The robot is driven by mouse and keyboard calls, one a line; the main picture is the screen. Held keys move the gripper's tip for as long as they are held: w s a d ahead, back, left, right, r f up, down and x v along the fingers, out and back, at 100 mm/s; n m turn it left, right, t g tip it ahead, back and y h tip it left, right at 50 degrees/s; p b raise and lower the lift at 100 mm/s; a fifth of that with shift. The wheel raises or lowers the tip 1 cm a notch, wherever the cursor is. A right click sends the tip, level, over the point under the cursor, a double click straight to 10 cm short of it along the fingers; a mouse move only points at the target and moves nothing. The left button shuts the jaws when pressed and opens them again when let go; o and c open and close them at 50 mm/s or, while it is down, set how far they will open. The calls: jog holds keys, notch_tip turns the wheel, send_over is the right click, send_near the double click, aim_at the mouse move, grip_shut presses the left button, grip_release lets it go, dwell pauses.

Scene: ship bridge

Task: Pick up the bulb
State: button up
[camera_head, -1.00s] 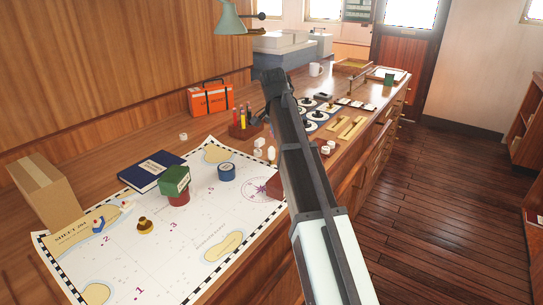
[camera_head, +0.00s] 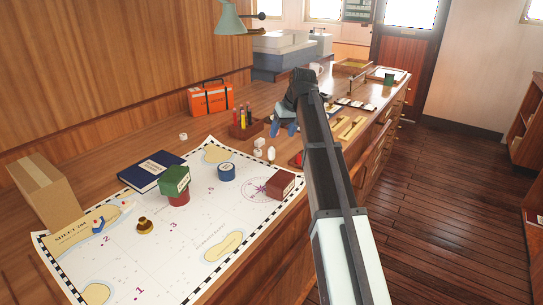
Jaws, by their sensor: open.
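A few small white pieces stand on the wood just beyond the chart's edge. An upright, rounded one (camera_head: 271,153) looks most like the bulb, but it is too small to be sure. My gripper (camera_head: 284,130) points down behind these pieces, slightly right of them in the picture. Its two blue fingertips are apart with nothing seen between them. It does not appear to touch the white pieces, though its exact height above the counter is hard to judge.
The chart (camera_head: 190,240) carries a red-brown box (camera_head: 281,184), a green block (camera_head: 174,180), a blue tin (camera_head: 226,172) and a brass piece (camera_head: 145,227). A rack of coloured tubes (camera_head: 243,122) stands left of my gripper. My arm hides part of the counter's right side.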

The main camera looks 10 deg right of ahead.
aim_at(270, 155)
jog(key=w+f+n, duration=0.1)
jog(key=f, duration=0.1)
jog(key=w+a+f+n, duration=0.1)
jog(key=f+n, duration=0.1)
jog(key=f, duration=0.1)
jog(key=w+a+f+n, duration=0.1)
jog(key=f, duration=0.1)
jog(key=shift+f, duration=0.4)
jog(key=shift+a+x, duration=0.2)
jog(key=shift+x, duration=1.15)
jog(key=shift+a+x, duration=0.2)
jog(key=shift+x, duration=1.1)
jog(key=shift+w+r, duration=0.15)
jog(key=shift+w, duration=0.05)
jog(key=c, duration=1)
jog(key=shift+r, duration=0.15)
